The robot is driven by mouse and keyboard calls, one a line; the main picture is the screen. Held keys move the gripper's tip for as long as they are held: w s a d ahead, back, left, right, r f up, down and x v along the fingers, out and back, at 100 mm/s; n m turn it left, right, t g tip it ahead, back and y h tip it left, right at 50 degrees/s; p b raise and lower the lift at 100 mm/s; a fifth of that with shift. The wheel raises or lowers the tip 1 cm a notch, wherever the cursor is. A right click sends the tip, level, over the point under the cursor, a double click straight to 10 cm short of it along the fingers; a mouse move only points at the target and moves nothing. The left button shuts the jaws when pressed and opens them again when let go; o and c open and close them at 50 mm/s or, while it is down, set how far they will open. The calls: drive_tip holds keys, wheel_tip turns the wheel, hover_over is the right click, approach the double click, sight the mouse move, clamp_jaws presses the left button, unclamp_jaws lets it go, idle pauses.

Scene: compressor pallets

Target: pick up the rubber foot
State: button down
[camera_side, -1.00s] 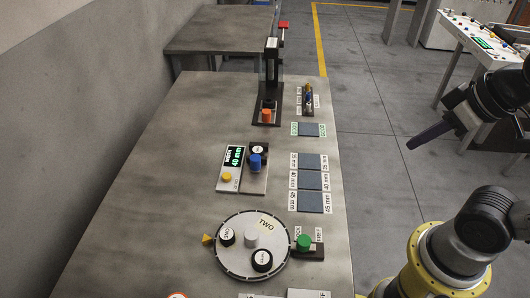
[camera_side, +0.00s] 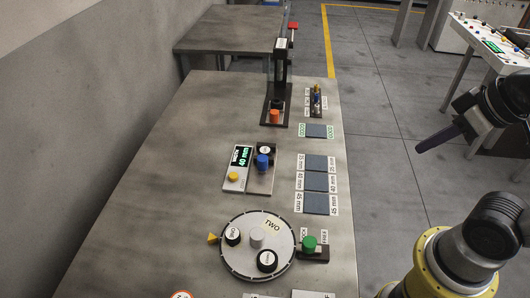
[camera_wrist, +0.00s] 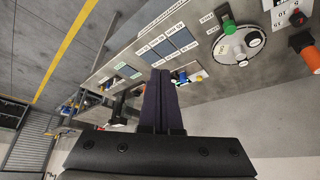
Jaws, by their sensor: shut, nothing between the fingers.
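Black round pieces with white labelled tops, which look like rubber feet, show in the side view. One (camera_side: 232,238) sits at the left of the round grey turntable (camera_side: 243,268), another (camera_side: 268,262) at its lower right. The turntable's TWO spot holds no such piece. I cannot tell which is the task's foot. My gripper (camera_side: 419,149) is shut and empty, off the table's right side. In the wrist view its dark fingers (camera_wrist: 159,73) are together, with nothing between them.
The display unit (camera_side: 239,165) reads 40 mm. Blue-grey pads (camera_side: 316,182) with mm labels line the table's right edge, with a GOOD pad (camera_side: 316,131) farther back. A tall black press (camera_side: 280,75) stands at the back. The table's left side is bare.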

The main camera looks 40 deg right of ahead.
drive_tip(key=shift+c, duration=1.3)
unclamp_jaws()
